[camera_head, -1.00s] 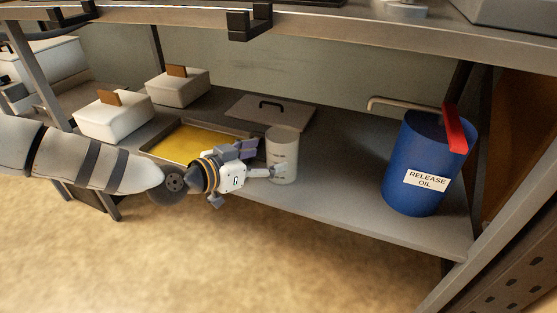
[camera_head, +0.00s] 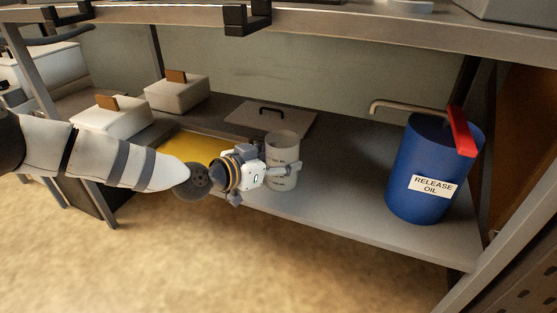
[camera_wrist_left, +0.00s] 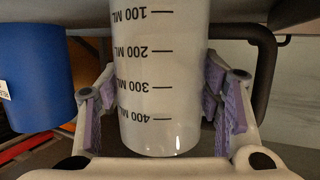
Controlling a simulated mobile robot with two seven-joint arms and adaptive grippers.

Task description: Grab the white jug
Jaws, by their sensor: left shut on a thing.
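The white jug (camera_head: 283,150) is a cylindrical beaker with dark volume marks, standing upright on the grey lower shelf. My left gripper (camera_head: 280,170) reaches in from the left and is shut on the jug, with one finger across its front. In the left wrist view the jug (camera_wrist_left: 162,75) sits between the purple-padded fingers, its marks upside down. The far finger is mostly hidden by the jug in the head view. My right gripper does not show.
A blue "RELEASE OIL" drum (camera_head: 432,160) with a red lever stands to the right. A lid with a handle (camera_head: 262,117) lies behind the jug. A yellow tray (camera_head: 190,148) and two white boxes with brown handles (camera_head: 108,121) are left. The upper shelf (camera_head: 350,25) overhangs.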

